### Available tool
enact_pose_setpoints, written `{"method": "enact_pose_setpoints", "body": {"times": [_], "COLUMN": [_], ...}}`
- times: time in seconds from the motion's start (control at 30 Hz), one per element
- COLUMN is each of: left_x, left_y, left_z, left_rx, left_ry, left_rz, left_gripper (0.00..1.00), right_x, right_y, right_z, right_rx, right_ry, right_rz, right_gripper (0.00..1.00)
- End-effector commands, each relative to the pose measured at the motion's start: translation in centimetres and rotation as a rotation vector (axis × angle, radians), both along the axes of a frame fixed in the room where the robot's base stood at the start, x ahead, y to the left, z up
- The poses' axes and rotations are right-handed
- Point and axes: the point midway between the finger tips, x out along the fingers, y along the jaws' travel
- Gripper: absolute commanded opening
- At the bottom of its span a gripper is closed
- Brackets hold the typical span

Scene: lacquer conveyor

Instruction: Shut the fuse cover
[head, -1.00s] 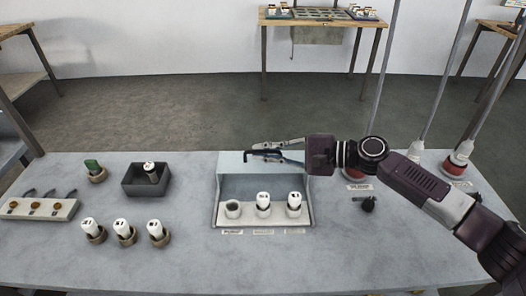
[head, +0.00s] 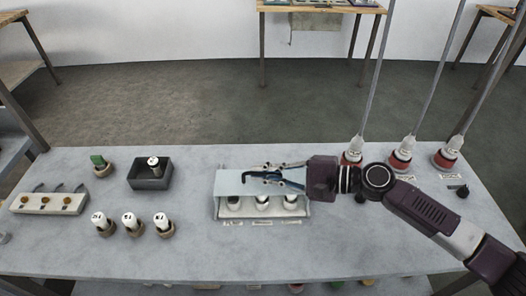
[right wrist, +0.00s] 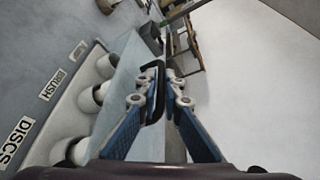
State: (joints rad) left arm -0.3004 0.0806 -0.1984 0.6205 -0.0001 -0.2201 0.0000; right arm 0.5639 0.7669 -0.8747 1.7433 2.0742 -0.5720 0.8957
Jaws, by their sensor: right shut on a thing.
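The fuse cover (head: 228,184) is a pale blue-grey lid on the fuse box (head: 262,213) in the middle of the table. It is tilted partly down over the box, and the white fuses (head: 262,201) still show beneath its front edge. My right gripper (head: 258,173) is shut on the cover's black handle (head: 246,177). In the right wrist view the black handle (right wrist: 154,92) sits between the blue-padded fingers, beside the cover (right wrist: 127,68). My left gripper is out of view.
A dark tray (head: 150,183) holding a white-topped fuse, several fuses in round holders (head: 130,222) and a rack with copper-coloured discs (head: 48,202) stand at left. Red-based poles (head: 400,160) stand at back right. The table's front strip is clear.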

Motion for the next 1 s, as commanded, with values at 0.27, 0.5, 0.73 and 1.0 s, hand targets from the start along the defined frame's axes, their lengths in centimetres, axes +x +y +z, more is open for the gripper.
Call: {"method": "enact_pose_setpoints", "body": {"times": [0.27, 0.5, 0.73, 1.0], "left_x": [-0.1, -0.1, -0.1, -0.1], "left_y": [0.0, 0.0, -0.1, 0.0], "left_z": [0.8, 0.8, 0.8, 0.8], "left_rx": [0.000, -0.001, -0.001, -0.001], "left_ry": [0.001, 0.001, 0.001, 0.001], "left_rz": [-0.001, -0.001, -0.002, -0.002], "left_gripper": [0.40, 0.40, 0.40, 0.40], "right_x": [-2.2, -2.2, -2.1, -2.3], "right_y": [0.1, 0.2, 0.1, -1.0], "right_z": [-0.1, -0.2, -0.1, 0.1], "right_rx": [-0.005, -0.005, -0.002, -0.001], "right_ry": [-0.002, 0.000, 0.000, 0.002], "right_rz": [0.009, 0.010, 0.008, 0.002], "right_gripper": [0.00, 0.00, 0.14, 0.14]}}
